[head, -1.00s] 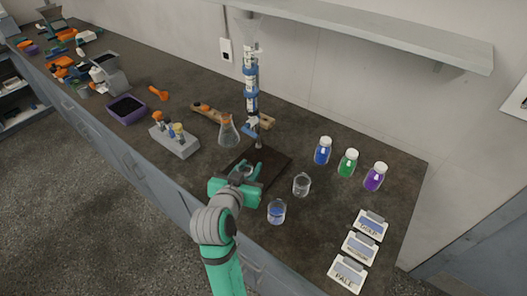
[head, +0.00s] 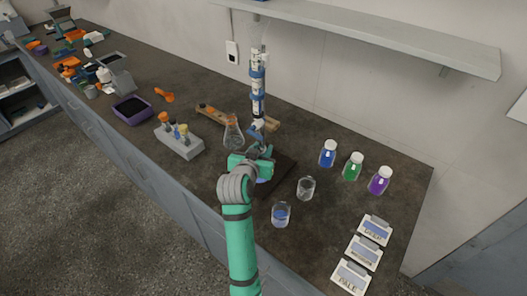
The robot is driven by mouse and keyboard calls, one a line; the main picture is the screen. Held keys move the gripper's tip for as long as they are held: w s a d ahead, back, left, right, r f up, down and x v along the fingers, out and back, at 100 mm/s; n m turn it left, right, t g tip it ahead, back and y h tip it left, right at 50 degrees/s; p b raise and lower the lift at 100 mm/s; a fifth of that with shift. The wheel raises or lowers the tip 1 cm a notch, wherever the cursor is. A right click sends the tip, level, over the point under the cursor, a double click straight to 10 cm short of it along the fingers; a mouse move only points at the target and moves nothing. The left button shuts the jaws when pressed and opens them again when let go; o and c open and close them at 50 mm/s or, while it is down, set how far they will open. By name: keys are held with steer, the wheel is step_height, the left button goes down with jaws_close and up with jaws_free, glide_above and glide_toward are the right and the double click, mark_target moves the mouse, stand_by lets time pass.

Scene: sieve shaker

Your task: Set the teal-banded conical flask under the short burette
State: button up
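One burette column (head: 257,88) with blue clamps stands at the back of the bench, above a dark square base (head: 281,176). I cannot tell whether it is the short one. A conical flask (head: 233,136) with an orange band stands left of it. No teal band on a flask can be made out. My gripper (head: 263,150) is over the base, just in front of the burette's lower end. Its fingers are mostly hidden by its own body, so I cannot tell what is between them. A small bluish patch shows just below the gripper.
A beaker with blue liquid (head: 281,214) and a clear beaker (head: 306,188) stand right of my arm. Blue (head: 328,154), green (head: 353,167) and purple (head: 380,181) bottles and label cards (head: 364,252) are further right. A vial rack (head: 180,143) stands left.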

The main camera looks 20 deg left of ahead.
steer(key=shift+f, duration=0.35)
steer(key=shift+a, duration=0.1)
steer(key=shift+w+f, duration=0.1)
steer(key=shift+f, duration=0.05)
steer(key=o, duration=1.2)
steer(key=shift+d, duration=0.25)
steer(key=shift+s+a, duration=0.2)
steer(key=shift+a, duration=0.15)
steer(key=v, duration=1.2)
steer(key=shift+d, duration=0.2)
